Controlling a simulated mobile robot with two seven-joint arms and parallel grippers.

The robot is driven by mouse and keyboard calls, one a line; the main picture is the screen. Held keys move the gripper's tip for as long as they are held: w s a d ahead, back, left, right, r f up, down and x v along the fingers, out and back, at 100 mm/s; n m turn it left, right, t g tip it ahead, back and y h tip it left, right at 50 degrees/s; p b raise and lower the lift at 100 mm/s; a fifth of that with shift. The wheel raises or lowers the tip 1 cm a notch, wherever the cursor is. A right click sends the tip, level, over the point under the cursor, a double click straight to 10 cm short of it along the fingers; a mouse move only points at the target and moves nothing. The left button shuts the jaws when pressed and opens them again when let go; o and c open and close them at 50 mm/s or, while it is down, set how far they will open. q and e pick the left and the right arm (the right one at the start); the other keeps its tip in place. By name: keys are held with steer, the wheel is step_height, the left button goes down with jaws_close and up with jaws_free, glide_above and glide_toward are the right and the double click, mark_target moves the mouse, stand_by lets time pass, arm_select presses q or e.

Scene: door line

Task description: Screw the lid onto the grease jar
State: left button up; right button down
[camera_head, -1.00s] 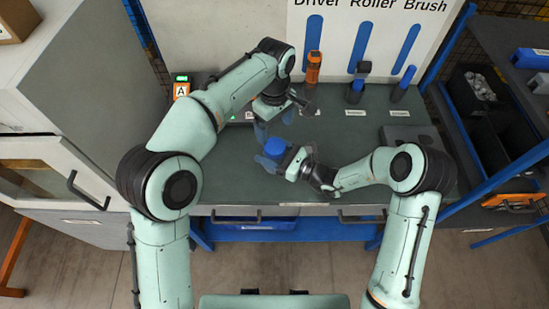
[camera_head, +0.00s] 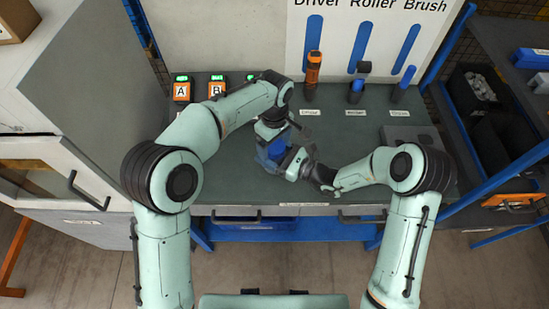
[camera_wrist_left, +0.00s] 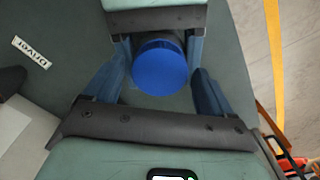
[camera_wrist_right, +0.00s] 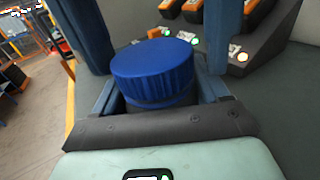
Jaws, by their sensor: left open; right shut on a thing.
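The grease jar (camera_wrist_right: 160,103) has a dark body and stands upright between the fingers of my right gripper (camera_head: 287,160), which is shut on it. The blue ridged lid (camera_wrist_right: 152,70) sits on top of the jar; how tightly it is seated I cannot tell. The lid also shows from above in the left wrist view (camera_wrist_left: 160,68) and partly in the head view (camera_head: 277,148). My left gripper (camera_head: 270,153) is open above the jar, pointing down. Its fingers (camera_wrist_left: 207,92) stand on either side of the lid, with a visible gap.
Orange boxes marked A (camera_head: 182,90) and B (camera_head: 216,88), with green lamps, stand at the back of the bench (camera_head: 355,145). An orange-handled driver (camera_head: 313,70) and two blue-handled tools stand at back right. A grey plate (camera_head: 408,134) lies at right. The bench front is clear.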

arm_select(q)
steer(key=shift+f, duration=0.15)
steer(key=c, duration=1.1)
steer(key=m, duration=0.6)
steer(key=shift+m, duration=0.3)
steer(key=o, duration=1.2)
steer(key=shift+r, duration=2.3)
steer(key=shift+c, duration=0.5)
